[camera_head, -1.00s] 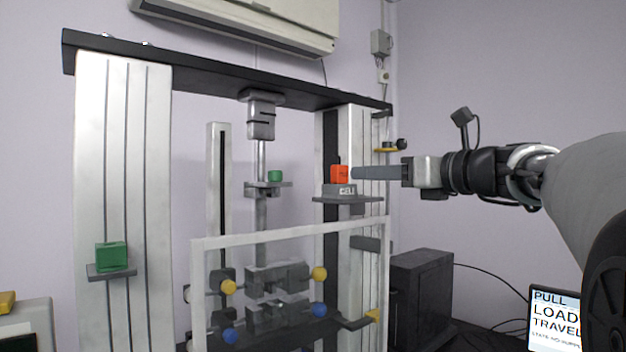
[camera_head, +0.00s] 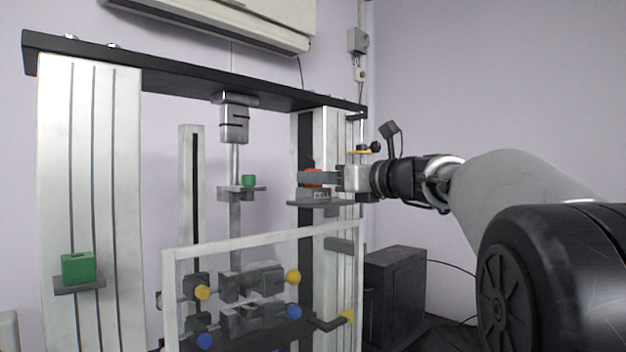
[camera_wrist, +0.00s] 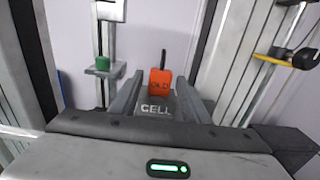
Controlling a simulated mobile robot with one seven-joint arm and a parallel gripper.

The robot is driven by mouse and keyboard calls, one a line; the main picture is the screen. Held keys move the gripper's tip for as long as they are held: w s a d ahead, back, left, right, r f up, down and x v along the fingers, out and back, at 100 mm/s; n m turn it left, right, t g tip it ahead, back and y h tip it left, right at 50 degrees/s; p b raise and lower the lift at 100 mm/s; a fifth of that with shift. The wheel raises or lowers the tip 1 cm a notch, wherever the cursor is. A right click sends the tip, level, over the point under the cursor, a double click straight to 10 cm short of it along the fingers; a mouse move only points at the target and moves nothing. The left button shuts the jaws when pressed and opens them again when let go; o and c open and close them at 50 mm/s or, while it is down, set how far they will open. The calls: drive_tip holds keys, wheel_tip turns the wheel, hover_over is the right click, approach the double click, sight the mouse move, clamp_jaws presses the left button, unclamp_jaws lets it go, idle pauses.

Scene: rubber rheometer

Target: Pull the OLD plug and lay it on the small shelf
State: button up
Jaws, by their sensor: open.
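The orange OLD plug (camera_head: 313,171) stands upright on the grey block marked CELL (camera_head: 321,194), on a ledge of the right column. In the wrist view the plug (camera_wrist: 160,83) shows its lettering, with a dark cable or stem behind it. My gripper (camera_head: 301,178) is open, its fingers reaching in from the right at the plug's height and partly hiding it. In the wrist view the plug appears between the two fingers, near their tips, with no clear contact. One small shelf (camera_head: 90,287) on the left column carries a green block (camera_head: 78,267); another small ledge (camera_head: 255,188) carries a green piece (camera_head: 248,180).
A clear guard panel (camera_head: 170,300) stands in front of the lower clamps with yellow and blue knobs. A yellow bracket with a black knob (camera_head: 375,146) is close behind my wrist. A black crossbeam (camera_head: 190,75) spans above. A dark box (camera_head: 395,290) stands lower right.

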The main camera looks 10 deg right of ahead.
drive_tip(key=shift+c, duration=0.4)
drive_tip(key=c, duration=0.9)
drive_tip(key=shift+r+p, duration=1.2)
drive_tip(key=shift+r, duration=1.1)
